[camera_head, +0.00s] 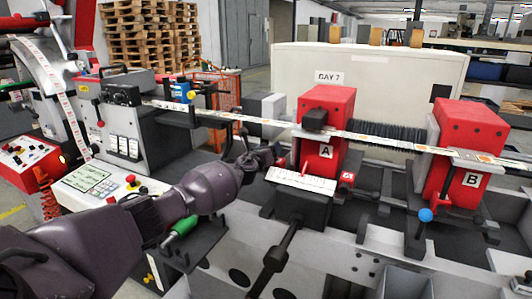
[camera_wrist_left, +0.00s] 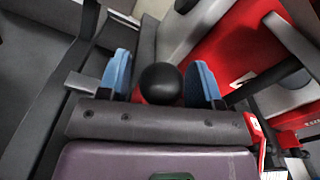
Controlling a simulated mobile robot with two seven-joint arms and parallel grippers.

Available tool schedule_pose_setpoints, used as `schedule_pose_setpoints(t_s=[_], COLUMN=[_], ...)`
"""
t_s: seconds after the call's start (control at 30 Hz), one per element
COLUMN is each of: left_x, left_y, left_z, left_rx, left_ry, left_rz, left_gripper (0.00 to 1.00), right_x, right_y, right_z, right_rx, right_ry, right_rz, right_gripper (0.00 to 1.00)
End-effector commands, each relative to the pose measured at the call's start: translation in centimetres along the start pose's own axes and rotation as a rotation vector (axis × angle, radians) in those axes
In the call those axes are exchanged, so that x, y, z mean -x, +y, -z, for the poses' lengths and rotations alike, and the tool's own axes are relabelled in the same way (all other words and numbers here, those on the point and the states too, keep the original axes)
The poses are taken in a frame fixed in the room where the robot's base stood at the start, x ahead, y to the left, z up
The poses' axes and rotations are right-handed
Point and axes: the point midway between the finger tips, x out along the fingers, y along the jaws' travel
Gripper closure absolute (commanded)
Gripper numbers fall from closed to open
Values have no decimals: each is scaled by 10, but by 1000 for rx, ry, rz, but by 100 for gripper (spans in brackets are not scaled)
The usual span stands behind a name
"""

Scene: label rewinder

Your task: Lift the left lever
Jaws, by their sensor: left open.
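A black ball knob (camera_wrist_left: 160,84) shows in the left wrist view, in front of the red body of a machine unit; I take it for the left lever's end. My left gripper (camera_wrist_left: 161,78) is open, with its blue fingertips one on each side of the knob and visible gaps between. In the head view my left gripper (camera_head: 265,155) is just left of the red unit marked A (camera_head: 325,150), and the knob is hidden there. Another lever with a blue ball (camera_head: 425,214) stands by the red unit marked B (camera_head: 468,150). My right gripper is not in view.
A printed label web (camera_head: 375,140) runs across the units above my gripper. A white ruled plate (camera_head: 300,181) lies right of it. A green handle (camera_head: 180,228) is below my left forearm. A control panel (camera_head: 92,180) stands at left.

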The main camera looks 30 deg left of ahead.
Motion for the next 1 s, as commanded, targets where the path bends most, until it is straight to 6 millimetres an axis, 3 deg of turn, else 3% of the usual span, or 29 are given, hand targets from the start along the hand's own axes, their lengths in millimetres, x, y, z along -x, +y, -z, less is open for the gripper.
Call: schedule_pose_setpoints(t_s=[0.3,0.73,1.0], left_x=[27,84,105], left_y=[0,0,0], left_z=[-2,0,0], left_rx=[-1,-2,-1], left_ry=[2,2,0], left_rz=[0,1,2], left_gripper=[41,41,41], right_x=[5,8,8], right_y=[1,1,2], right_z=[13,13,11], right_rx=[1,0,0], right_ry=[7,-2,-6], right_rz=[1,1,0], right_gripper=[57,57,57])
